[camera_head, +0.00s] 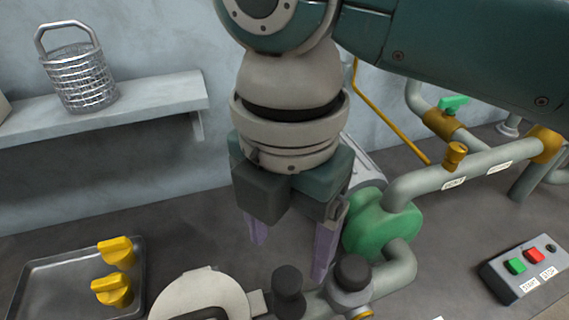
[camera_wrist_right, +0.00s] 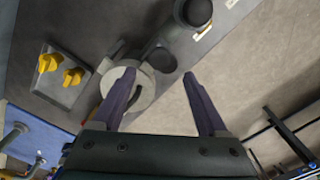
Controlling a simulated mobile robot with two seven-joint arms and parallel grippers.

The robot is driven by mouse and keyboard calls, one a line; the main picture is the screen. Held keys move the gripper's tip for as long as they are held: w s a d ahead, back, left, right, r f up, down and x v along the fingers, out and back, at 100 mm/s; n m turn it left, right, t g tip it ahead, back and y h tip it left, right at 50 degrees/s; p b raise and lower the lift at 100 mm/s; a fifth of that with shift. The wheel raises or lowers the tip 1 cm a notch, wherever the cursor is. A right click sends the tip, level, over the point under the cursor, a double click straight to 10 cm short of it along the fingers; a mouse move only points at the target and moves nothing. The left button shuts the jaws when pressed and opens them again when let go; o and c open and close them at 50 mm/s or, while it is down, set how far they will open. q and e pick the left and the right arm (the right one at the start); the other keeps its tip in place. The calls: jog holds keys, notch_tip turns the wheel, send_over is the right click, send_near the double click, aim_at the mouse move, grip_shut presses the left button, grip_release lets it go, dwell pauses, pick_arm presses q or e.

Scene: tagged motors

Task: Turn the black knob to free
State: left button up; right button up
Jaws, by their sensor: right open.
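Two black knobs show at the front of the pipework. One black knob (camera_head: 288,281) stands beside the round pale grey body (camera_head: 200,296), and the other black knob (camera_head: 352,272) is on a fitting to its right. In the right wrist view a black knob (camera_wrist_right: 194,12) is at the top and a second black knob (camera_wrist_right: 162,60) is between and beyond the fingertips. My right gripper (camera_head: 290,250) is open and empty, pointing down above this area, touching neither knob as far as I can see. I cannot read a "free" mark. My left gripper is not in view.
A metal tray (camera_head: 48,279) with yellow handles (camera_head: 116,252) is at the left. A green pump body (camera_head: 382,222) and grey pipes (camera_head: 462,167) stand right of my gripper. A button box (camera_head: 524,268) is at the far right. A wire basket (camera_head: 79,80) sits on the shelf.

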aim_at(286, 279)
jog(key=shift+r, duration=1.75)
